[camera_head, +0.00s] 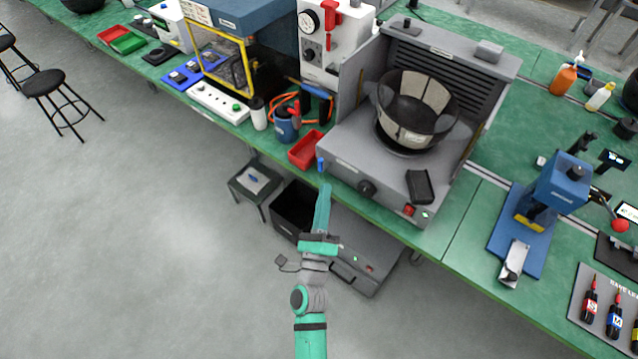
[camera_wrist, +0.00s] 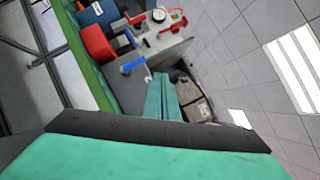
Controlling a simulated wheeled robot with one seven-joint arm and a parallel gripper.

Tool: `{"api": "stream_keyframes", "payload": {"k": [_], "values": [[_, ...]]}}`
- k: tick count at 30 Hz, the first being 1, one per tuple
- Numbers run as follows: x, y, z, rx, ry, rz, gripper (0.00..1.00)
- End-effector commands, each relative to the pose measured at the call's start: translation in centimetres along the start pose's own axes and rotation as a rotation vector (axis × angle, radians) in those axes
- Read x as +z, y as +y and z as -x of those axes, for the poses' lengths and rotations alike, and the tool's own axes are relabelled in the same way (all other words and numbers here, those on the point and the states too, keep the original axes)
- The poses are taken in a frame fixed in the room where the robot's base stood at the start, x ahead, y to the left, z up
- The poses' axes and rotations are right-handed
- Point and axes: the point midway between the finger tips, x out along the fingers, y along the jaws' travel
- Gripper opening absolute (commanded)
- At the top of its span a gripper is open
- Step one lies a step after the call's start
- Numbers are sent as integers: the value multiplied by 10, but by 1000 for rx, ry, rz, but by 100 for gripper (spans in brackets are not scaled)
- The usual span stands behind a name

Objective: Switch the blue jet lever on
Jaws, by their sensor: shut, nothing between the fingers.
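The blue jet lever (camera_head: 321,165) is a small blue handle at the front left corner of the grey machine (camera_head: 350,150). It also shows in the wrist view (camera_wrist: 132,66), lying slanted across the machine's grey side. My gripper (camera_head: 325,188) is shut and empty, with its green fingers pointing at the machine. In the head view its tips are just below the lever. In the wrist view the fingertips (camera_wrist: 160,77) are a little right of and below the lever. I cannot tell whether they touch it.
The machine holds a mesh-sided basket (camera_head: 416,106) and has a black knob (camera_head: 367,188) in front. A dark open bin (camera_head: 294,208) is under the bench.

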Motion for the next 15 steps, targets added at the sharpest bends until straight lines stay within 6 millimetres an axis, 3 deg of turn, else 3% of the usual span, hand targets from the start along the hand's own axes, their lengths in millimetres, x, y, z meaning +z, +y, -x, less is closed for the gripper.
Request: {"api": "stream_keyframes", "payload": {"k": [6, 15], "values": [[6, -3, 18, 7, -8, -3, 0], [10, -2, 22, 11, -14, -5, 0]]}}
